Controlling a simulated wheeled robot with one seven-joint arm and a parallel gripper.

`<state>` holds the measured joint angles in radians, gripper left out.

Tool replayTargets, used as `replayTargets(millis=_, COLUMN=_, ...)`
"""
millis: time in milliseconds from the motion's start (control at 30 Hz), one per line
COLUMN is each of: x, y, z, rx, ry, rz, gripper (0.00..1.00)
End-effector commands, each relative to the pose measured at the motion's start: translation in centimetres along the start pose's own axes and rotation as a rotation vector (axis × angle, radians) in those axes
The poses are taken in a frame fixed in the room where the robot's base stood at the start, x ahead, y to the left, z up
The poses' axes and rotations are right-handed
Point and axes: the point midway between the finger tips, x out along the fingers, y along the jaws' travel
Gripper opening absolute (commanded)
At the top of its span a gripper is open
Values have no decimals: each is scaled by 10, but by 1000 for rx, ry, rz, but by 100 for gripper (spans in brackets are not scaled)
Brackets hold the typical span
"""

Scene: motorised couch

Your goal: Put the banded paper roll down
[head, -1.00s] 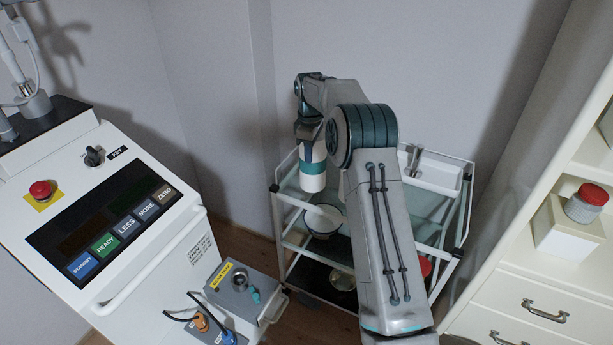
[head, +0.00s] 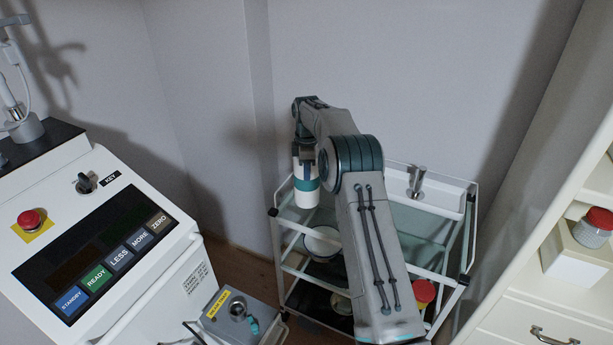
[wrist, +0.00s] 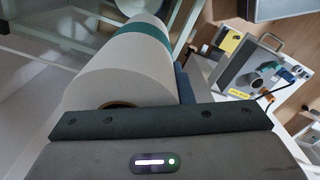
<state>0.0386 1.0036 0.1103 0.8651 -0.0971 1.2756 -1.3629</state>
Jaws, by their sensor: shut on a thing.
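The banded paper roll (head: 306,193) is white with a teal band around its middle. It hangs upright under my gripper (head: 305,150), over the left end of the white trolley (head: 400,237). In the wrist view the paper roll (wrist: 128,75) fills the upper left, with its brown core end facing the gripper body. My gripper is shut on the roll; its fingers are mostly hidden. I cannot tell whether the roll's lower end touches the glass top shelf or is above it.
A bowl (head: 322,242) and a red-lidded jar (head: 424,292) are on the trolley's lower levels. A metal piece (head: 416,181) stands in the white tray at the back right. A control console (head: 95,240) is left; shelving (head: 560,230) is right.

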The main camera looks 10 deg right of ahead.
Motion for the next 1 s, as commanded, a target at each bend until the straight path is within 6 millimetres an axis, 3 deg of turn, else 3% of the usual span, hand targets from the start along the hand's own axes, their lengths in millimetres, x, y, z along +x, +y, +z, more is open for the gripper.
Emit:
replayTargets(millis=167, x=22, y=-1, z=-1, rx=-2, ry=0, rz=-1, gripper=0)
replayTargets(millis=500, x=27, y=0, z=-1, rx=-2, ry=0, rz=-1, gripper=0)
replayTargets(millis=533, x=27, y=0, z=-1, rx=-2, ry=0, rz=-1, gripper=26)
replayTargets(millis=600, x=27, y=-1, z=-1, rx=-1, ry=0, rz=-1, gripper=42)
replayTargets(millis=1000, x=17, y=0, z=-2, rx=-1, ry=1, rz=1, gripper=42)
